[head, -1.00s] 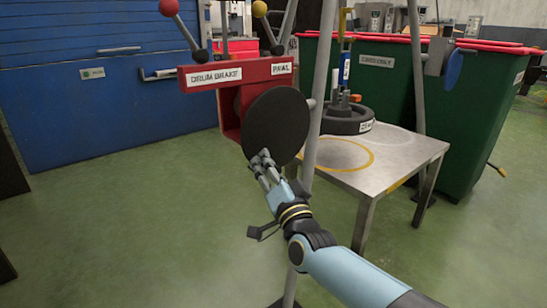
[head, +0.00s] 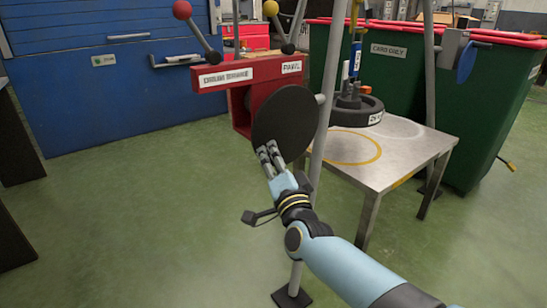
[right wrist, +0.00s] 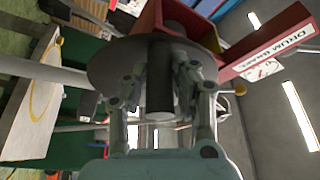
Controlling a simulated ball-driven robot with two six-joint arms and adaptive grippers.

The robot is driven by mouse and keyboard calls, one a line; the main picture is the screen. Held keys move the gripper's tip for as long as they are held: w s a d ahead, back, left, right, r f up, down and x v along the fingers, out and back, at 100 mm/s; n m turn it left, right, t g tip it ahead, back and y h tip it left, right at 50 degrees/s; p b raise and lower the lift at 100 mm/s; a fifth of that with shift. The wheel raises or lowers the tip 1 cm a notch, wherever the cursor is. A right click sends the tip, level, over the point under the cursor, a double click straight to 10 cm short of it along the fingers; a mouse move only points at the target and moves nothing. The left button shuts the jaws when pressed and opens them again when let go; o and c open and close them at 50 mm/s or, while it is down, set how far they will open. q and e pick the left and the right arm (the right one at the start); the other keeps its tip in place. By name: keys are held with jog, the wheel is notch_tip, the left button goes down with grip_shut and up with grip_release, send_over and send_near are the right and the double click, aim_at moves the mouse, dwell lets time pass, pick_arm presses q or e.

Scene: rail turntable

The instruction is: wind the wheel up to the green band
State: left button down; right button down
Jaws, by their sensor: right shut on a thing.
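A dark wheel (head: 362,113) with a white label is at the back of the steel table, below a blue and yellow hanging piece (head: 355,55). I cannot tell whether it touches the tabletop. The red winch (head: 240,112) carries a dark round crank disc (head: 284,125). My right gripper (head: 268,152) is at the disc's lower left face. In the right wrist view, its fingers (right wrist: 160,88) are shut around a dark cylindrical handle (right wrist: 160,95) on the disc. I make out no green band. My left gripper is not in view.
The steel table (head: 385,180) bears a yellow ring and a pale ring. Grey poles (head: 322,110) stand beside the disc. Two levers with red (head: 182,10) and yellow (head: 271,8) knobs rise above the winch.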

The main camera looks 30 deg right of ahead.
jog(key=shift+a+r, duration=0.1)
jog(key=shift+r, duration=0.1)
jog(key=c, duration=1.1)
grip_release()
jog(key=shift+a, duration=0.15)
jog(key=shift+s+f, duration=0.1)
jog(key=shift+s, duration=0.05)
jog(key=v, duration=1.1)
jog(key=shift+s, duration=0.3)
